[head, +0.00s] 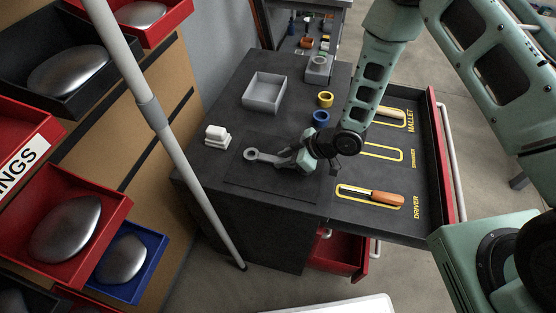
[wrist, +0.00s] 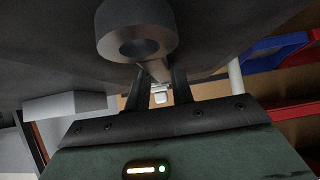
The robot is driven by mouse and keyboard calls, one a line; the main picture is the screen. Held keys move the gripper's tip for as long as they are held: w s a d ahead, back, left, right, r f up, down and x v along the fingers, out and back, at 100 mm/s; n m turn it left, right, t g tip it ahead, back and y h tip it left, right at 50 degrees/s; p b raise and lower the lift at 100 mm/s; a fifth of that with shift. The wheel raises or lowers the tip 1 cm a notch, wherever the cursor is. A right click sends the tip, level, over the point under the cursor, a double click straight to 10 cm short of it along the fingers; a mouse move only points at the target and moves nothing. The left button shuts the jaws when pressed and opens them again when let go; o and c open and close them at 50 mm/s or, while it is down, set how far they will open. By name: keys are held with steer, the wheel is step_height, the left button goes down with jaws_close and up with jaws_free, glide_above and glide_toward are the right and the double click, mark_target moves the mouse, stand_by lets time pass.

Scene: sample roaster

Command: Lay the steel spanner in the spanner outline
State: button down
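The steel spanner (head: 266,156) is grey, with a ring end at the left, over the dark mat on the cabinet top in the head view. In the wrist view its ring end (wrist: 137,38) looms close at the top, and its shank runs between my fingers. My gripper (head: 297,159) appears shut on the shank, with a fingertip at each side in the wrist view (wrist: 158,75). Whether the spanner touches the mat cannot be told. The yellow spanner outline (head: 386,154) lies in the open drawer, right of my gripper, and looks empty. My arm hides its left part.
An orange-handled driver (head: 385,198) lies in the near outline; a mallet (head: 392,114) lies in the far one. On the top stand a grey tray (head: 265,92), a white block (head: 217,136), a yellow ring (head: 325,99) and a blue ring (head: 321,117). A grey pole (head: 185,160) stands left.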

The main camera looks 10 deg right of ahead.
steer(key=shift+r, duration=0.1)
step_height(320, 180, up, 10)
steer(key=w+d+f+m+t+h, duration=0.1)
steer(key=w+d+m+t+h, duration=0.1)
steer(key=d+m, duration=0.35)
steer(key=w+d+m+t+h, duration=0.2)
steer(key=d+h, duration=0.1)
steer(key=d, duration=0.5)
steer(key=w+d+f+m+t+h, duration=0.1)
steer(key=w+d+m+t+h, duration=0.1)
steer(key=d+m, duration=0.3)
steer(key=s+d+r+m+h, duration=0.1)
steer(key=s+d+r, duration=0.1)
steer(key=s+d, duration=0.2)
steer(key=shift+s+d+h+b, duration=0.3)
steer(key=shift+s+d+h, duration=0.1)
steer(key=shift+d, duration=0.6)
steer(key=shift+w, duration=0.1)
